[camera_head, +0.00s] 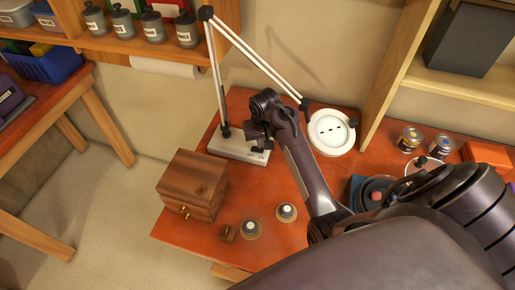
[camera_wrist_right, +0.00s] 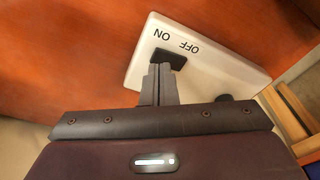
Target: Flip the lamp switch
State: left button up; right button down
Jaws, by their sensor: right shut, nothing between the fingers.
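The desk lamp has a white base (camera_head: 225,146), thin white jointed arms (camera_head: 258,60) and a round white head (camera_head: 331,132). The base stands on the red-brown table. In the right wrist view the base (camera_wrist_right: 215,73) carries the words ON and OFF and a dark switch (camera_wrist_right: 169,59). My right gripper (camera_head: 257,140) is over the base's right part. In the wrist view its fingers (camera_wrist_right: 161,68) are shut and empty, their tips at the switch and covering part of it. I cannot tell whether they touch it. My left gripper is not in view.
A wooden drawer box (camera_head: 187,178) stands left of the lamp. A small wooden block (camera_head: 228,233) and two small round items (camera_head: 251,230) (camera_head: 286,212) are in front. Paint cans (camera_head: 409,140) and an orange box (camera_head: 487,155) stand at the right. A shelf (camera_head: 120,43) hangs behind.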

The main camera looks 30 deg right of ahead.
aim_at(261, 150)
jog(key=shift+f+b, duration=0.35)
jog(key=shift+f, duration=0.5)
dwell(0.3)
jog(key=shift+r+p, duration=0.95)
jog(key=shift+r, duration=2.6)
jog(key=shift+s+f, duration=0.1)
